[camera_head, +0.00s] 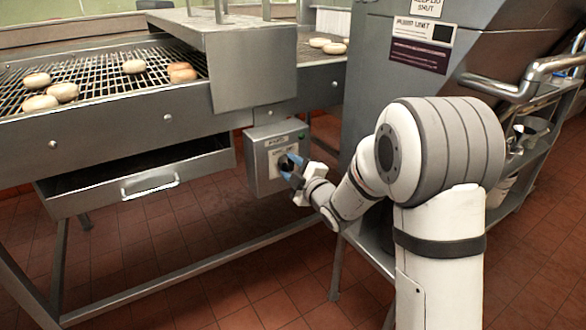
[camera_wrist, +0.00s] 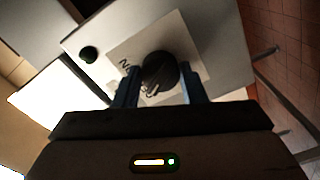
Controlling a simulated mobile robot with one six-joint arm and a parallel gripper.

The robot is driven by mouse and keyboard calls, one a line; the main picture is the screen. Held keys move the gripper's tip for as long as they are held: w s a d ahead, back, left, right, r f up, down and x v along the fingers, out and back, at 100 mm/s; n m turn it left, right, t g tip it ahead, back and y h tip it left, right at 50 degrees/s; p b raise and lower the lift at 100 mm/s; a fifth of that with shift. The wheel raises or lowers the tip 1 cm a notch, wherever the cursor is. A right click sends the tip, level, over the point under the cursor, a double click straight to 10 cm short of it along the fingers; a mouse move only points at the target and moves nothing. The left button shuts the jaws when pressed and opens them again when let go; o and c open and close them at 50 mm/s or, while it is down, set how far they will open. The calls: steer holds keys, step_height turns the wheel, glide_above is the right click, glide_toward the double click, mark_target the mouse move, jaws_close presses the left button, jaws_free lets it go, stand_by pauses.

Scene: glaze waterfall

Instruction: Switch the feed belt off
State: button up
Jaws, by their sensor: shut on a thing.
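A grey control box (camera_head: 260,150) hangs under the feed belt's frame, with a small green light or button near its top right corner. Its round black knob (camera_wrist: 159,72) sits on a pale label plate in the wrist view. My gripper (camera_head: 289,164) is at the front of the box. In the wrist view my gripper (camera_wrist: 158,84) has one blue finger on each side of the knob and is shut on it. The green button (camera_wrist: 88,54) shows at the upper left there. The label's lettering is partly hidden. The feed belt (camera_head: 100,80) is a wire mesh carrying several round buns or doughnuts.
An open drawer or tray with a handle (camera_head: 150,184) juts out below the belt, left of the box. A steel machine (camera_head: 400,75) with a pipe rail stands to the right. A low frame bar (camera_head: 200,272) crosses above the tiled floor.

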steer(key=o, duration=1)
steer(key=p+v, duration=0.1)
steer(key=v, duration=0.6)
steer(key=shift+s+d+p, duration=0.25)
steer(key=shift+s+p, duration=0.05)
steer(key=shift+p, duration=0.1)
steer(key=s+d+r+m+g+h+p, duration=0.2)
steer(key=s+d+r+m+h+p, duration=0.3)
steer(key=r+p, duration=0.5)
steer(key=s+d+r+m+g+h+p, duration=0.2)
steer(key=d+r+m+h+p, duration=0.2)
steer(key=d+r+m+p, duration=0.45)
steer(key=s+r+m+g+p, duration=0.2)
steer(key=s+r+p, duration=0.3)
steer(key=s, duration=0.2)
steer(key=s+r+m+g+p, duration=0.2)
steer(key=s+r+g+p, duration=0.1)
steer(key=s+r+p, duration=0.2)
steer(key=s+d+r+m+g+h+p, duration=0.1)
steer(key=s+r+m+g+p, duration=0.1)
steer(key=s+r+p, duration=0.4)
steer(key=shift+s+d+g, duration=0.1)
steer(key=shift+s+g, duration=0.6)
steer(key=shift+s, duration=1.3)
